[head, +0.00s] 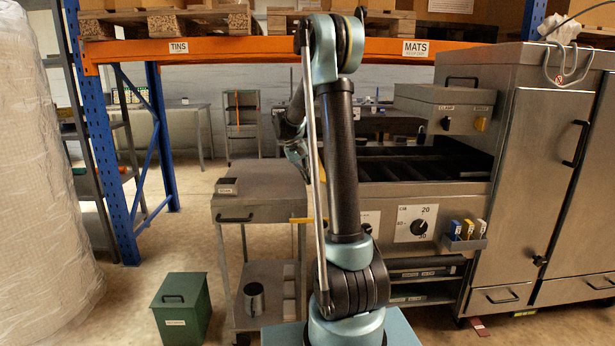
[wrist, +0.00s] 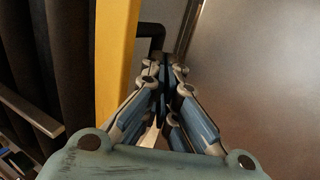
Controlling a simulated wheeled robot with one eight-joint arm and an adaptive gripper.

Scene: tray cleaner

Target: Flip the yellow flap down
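The yellow flap (wrist: 116,62) shows in the wrist view as a long yellow strip just left of my gripper (wrist: 165,68). It lies between dark ribbed parts and a smooth steel surface.
The steel side table (head: 262,186) stands left of the machine, whose dial panel (head: 412,222) faces me. A black handle (wrist: 151,32) is just beyond the fingertips. A steel cabinet (head: 545,150) stands right. A green bin (head: 182,308) is on the floor at left.

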